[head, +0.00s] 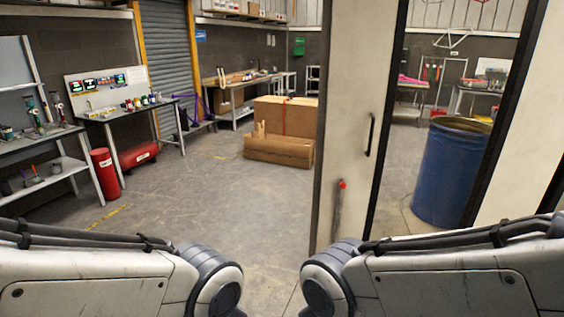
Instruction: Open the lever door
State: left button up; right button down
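A pale upright door panel (352,90) stands right of centre in the head view. It carries a dark vertical bar handle (370,136). Lower down, a grey lever with a red tip (341,185) hangs roughly vertical against the panel. Dark edging runs down the panel's right side. I cannot tell from this view whether the door is latched. Both my arms lie across the bottom of the picture, apart from the lever, with rounded joints near the middle. Neither gripper shows, so their state and place are hidden.
A blue barrel (452,172) shows between dark-edged uprights on the right. Cardboard boxes (285,117) stand on the floor at centre back. Workbenches (118,112), a red cylinder (104,174) and a red tank (138,156) line the left. The concrete floor (215,185) between is clear.

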aim_at(362, 41)
jog(key=u, duration=0.75)
jog(key=i, duration=1.25)
jog(key=z, duration=0.8)
jog(key=i, duration=0.7)
jog(key=z, duration=0.8)
